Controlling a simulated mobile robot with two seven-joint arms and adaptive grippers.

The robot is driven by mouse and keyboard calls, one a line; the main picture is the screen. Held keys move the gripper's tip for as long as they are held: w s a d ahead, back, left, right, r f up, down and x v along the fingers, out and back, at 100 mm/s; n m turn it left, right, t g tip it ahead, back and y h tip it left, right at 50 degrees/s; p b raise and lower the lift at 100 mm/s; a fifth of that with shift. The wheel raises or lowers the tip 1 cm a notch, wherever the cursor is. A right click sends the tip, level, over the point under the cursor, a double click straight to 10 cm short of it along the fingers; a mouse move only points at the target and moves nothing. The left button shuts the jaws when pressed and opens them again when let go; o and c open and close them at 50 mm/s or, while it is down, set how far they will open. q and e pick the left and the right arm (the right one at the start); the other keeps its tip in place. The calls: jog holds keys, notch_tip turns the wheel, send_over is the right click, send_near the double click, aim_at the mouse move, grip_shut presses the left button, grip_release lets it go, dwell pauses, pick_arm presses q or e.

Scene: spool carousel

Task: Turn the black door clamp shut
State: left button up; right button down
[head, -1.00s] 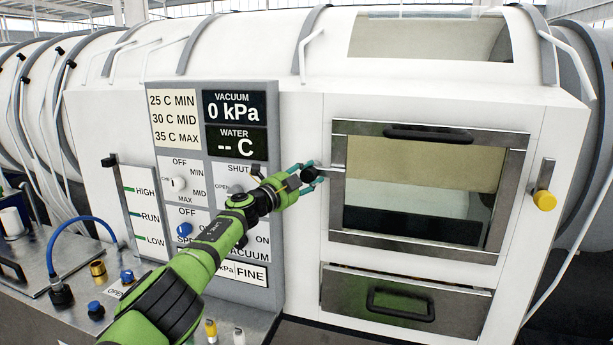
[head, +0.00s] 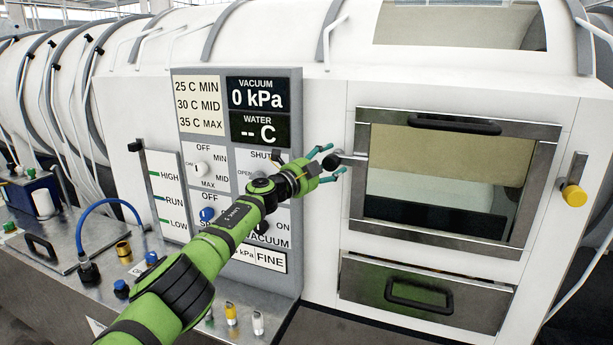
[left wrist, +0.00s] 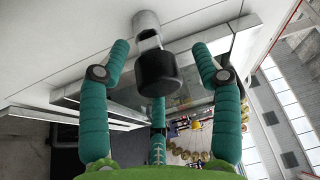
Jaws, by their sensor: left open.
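The black door clamp (head: 333,162) sits on the white wall just left of the door. Its metal bar points right, lying level across the left edge of the door frame (head: 361,185). My left gripper (head: 331,164) is open, its teal fingers spread above and below the black knob. In the left wrist view the black knob (left wrist: 158,71) on its grey metal part lies between the spread fingers (left wrist: 160,75), with visible gaps to both side fingers. The door looks closed. My right gripper is out of view.
A drawer with a black handle (head: 419,296) is below the door. The control panel (head: 297,130) stands left of the clamp, close behind my left arm. A steel bench (head: 62,262) carries fittings.

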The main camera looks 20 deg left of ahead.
pick_arm(q)
jog(key=shift+v, duration=1.35)
jog(key=v, duration=0.8)
jog(key=shift+s+d, duration=0.25)
jog(key=shift+s, duration=0.15)
